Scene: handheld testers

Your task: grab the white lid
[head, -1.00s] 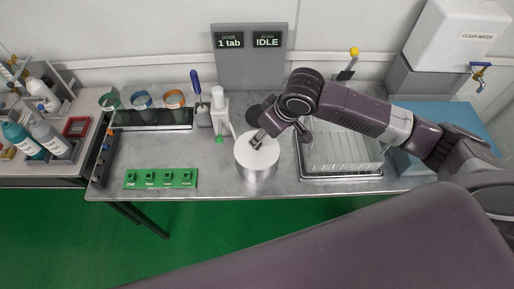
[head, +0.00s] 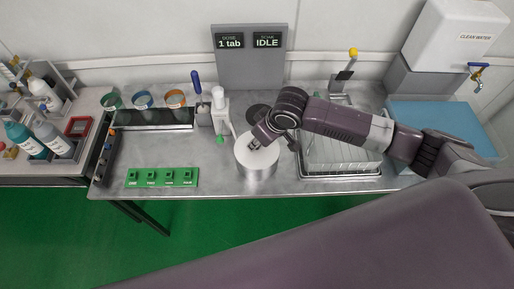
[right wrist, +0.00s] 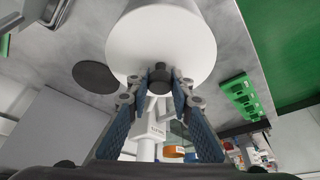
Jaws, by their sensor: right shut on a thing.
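The white lid (head: 250,161) is a round disc on top of a silver cylindrical pot (head: 257,174) near the front edge of the metal table. In the right wrist view the lid (right wrist: 160,40) fills the upper middle, with a dark knob (right wrist: 160,80) at its near edge. My right gripper (head: 256,143) reaches the lid from the right. Its two fingers (right wrist: 160,88) are closed on the knob. The lid appears seated on the pot. My left gripper is in neither current view.
A dark round disc (head: 258,112) lies behind the pot. A white pump bottle (head: 219,108) stands left of it. A rack of clear plates (head: 345,155) sits right, under my arm. A green four-button strip (head: 161,177) lies front left. A grey display panel (head: 249,62) stands behind.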

